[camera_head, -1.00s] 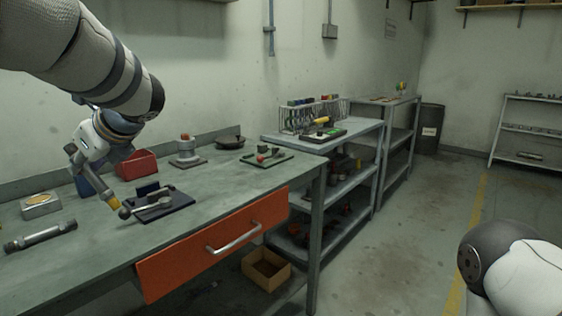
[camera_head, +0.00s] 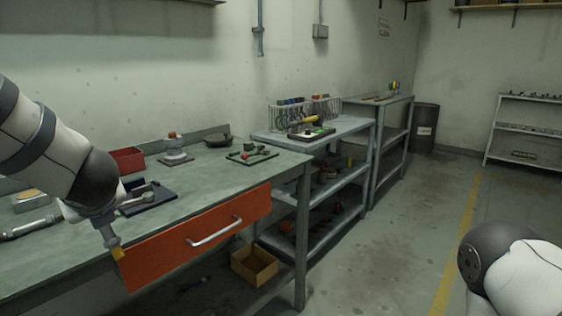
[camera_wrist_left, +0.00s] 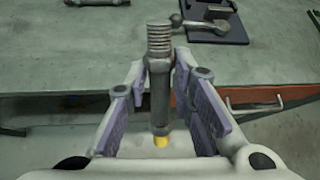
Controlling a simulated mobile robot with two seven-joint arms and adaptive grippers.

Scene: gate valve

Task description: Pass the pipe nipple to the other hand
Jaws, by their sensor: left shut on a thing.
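The pipe nipple (camera_wrist_left: 159,95) is a grey metal piece with a threaded end and a yellow end. In the left wrist view it lies between the fingers of my left gripper (camera_wrist_left: 161,68), which is shut on it. In the head view my left gripper (camera_head: 104,222) points down in front of the workbench's front edge, and the nipple's yellow end (camera_head: 117,254) shows below it, in front of the orange drawer. My right gripper is out of view; only part of my right arm shows at the lower right.
The green-grey workbench (camera_head: 215,185) holds a dark plate with a fitting (camera_head: 150,196), a grey pipe piece (camera_head: 30,228), a red bin (camera_head: 128,160) and a tray of small parts (camera_head: 252,155). The orange drawer (camera_head: 180,245) has a protruding handle. The floor to the right is clear.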

